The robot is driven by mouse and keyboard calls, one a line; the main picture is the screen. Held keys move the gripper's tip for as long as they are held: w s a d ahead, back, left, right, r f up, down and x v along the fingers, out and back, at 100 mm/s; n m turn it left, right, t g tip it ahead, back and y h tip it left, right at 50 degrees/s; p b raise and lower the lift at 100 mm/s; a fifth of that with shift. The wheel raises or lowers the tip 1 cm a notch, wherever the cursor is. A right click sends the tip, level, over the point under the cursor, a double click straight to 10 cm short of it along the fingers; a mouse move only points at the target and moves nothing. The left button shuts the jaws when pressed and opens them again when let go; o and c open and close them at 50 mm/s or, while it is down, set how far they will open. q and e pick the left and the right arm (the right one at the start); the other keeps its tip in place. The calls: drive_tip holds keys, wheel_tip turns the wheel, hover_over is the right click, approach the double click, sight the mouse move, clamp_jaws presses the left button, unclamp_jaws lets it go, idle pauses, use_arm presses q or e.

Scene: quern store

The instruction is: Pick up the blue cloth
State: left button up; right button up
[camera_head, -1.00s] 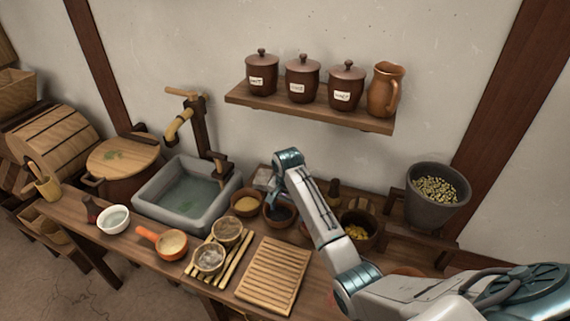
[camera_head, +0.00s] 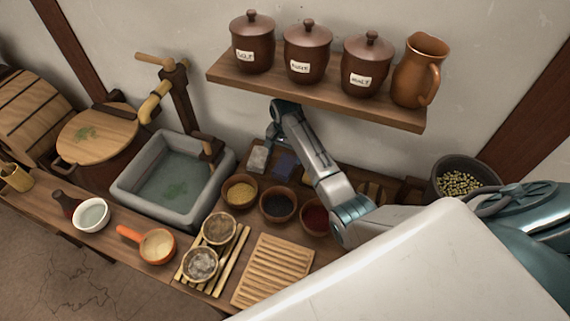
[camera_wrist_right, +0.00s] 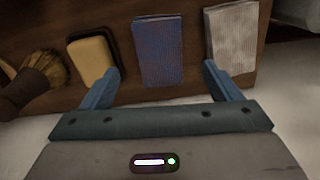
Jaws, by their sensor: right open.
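The blue cloth (camera_head: 285,165) is a small folded piece on a dark wooden board at the back of the counter, under the shelf. In the right wrist view the blue cloth (camera_wrist_right: 160,50) lies flat in front of my right gripper (camera_wrist_right: 160,74), between the lines of its two fingers. The fingers are wide apart with nothing held. In the head view the right gripper (camera_head: 272,140) is above and near the cloth, beside the wall; its fingertips are small there. My left gripper is out of view.
A pale folded cloth (camera_wrist_right: 232,38) and a yellow sponge-like block (camera_wrist_right: 93,60) flank the blue cloth, with a brush (camera_wrist_right: 38,82) beyond the block. The shelf (camera_head: 310,92) with lidded jars is overhead. Bowls, including a dark-filled one (camera_head: 278,204), stand in front; a stone sink (camera_head: 127,190) is left.

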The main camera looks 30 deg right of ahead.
sight(285, 164)
wheel_tip(285, 164, down, 5)
drive_tip(key=shift+f+p, duration=0.2)
drive_tip(key=shift+p, duration=0.7)
drive_tip(key=shift+f, duration=0.55)
drive_tip(key=c, duration=1.1)
drive_tip(key=shift+r, duration=0.1)
wheel_tip(285, 164, up, 9)
drive_tip(key=shift+d+f+b, duration=0.1)
drive_tip(key=shift+b, duration=0.85)
drive_tip(key=shift+r, duration=0.55)
